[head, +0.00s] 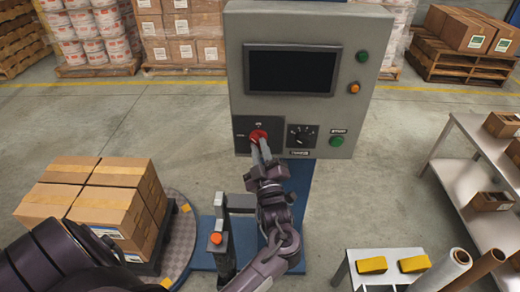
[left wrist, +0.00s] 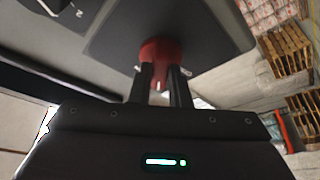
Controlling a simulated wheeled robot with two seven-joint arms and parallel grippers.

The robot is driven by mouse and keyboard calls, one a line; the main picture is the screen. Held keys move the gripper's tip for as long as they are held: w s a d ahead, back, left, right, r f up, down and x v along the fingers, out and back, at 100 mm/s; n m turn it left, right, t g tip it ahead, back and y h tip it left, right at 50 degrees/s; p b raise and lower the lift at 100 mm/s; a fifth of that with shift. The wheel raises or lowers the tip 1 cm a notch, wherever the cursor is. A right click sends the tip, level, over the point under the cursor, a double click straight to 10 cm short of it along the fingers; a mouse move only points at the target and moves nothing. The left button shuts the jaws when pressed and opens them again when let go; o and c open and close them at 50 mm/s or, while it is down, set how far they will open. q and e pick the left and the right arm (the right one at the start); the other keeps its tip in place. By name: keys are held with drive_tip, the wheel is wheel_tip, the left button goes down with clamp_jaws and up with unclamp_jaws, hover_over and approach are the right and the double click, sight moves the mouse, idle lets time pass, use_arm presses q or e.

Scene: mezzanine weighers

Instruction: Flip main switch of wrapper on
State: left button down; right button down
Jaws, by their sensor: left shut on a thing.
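The wrapper's grey control box (head: 360,110) stands upright ahead of me. Its main switch is a red rotary knob (head: 258,135) on a dark plate (head: 274,128) at the lower left of the box face. Small labels sit above and left of the knob, too small to read surely. My left gripper (head: 261,150) is shut on the knob. In the left wrist view the red knob (left wrist: 160,52) sits between the two dark fingertips (left wrist: 160,75). The fingers partly hide the knob, and I cannot tell which way it points. My right gripper is not in view.
The box also bears a dark screen (head: 291,71), a selector dial (head: 301,135) and a green button (head: 337,141). A post with an orange-red button (head: 216,239) stands beside my arm. Cartons (head: 121,175) sit on the turntable at left. A small table (head: 342,272) stands lower right.

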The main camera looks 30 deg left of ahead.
use_arm(q)
drive_tip(key=shift+r+m+t, duration=0.1)
drive_tip(key=shift+m+t, duration=0.3)
drive_tip(key=shift+m, duration=0.6)
drive_tip(key=m+t+h, duration=0.1)
drive_tip(key=m, duration=0.2)
drive_tip(key=shift+a+t+p, duration=0.15)
drive_tip(key=shift+t+p, duration=0.15)
drive_tip(key=shift+p, duration=0.1)
drive_tip(key=m+h, duration=0.1)
drive_tip(key=m, duration=0.1)
drive_tip(key=m+t+p, duration=0.1)
drive_tip(key=m, duration=0.1)
drive_tip(key=shift+s+a+m+t+h, duration=0.1)
drive_tip(key=shift+m+t+h, duration=0.2)
drive_tip(key=shift+h, duration=0.1)
drive_tip(key=shift+m+h+p, duration=0.3)
drive_tip(key=shift+m, duration=0.4)
drive_tip(key=shift+m+t, duration=0.3)
drive_tip(key=c, duration=1.4)
unclamp_jaws()
drive_tip(key=shift+o, duration=0.2)
drive_tip(key=shift+f, duration=0.2)
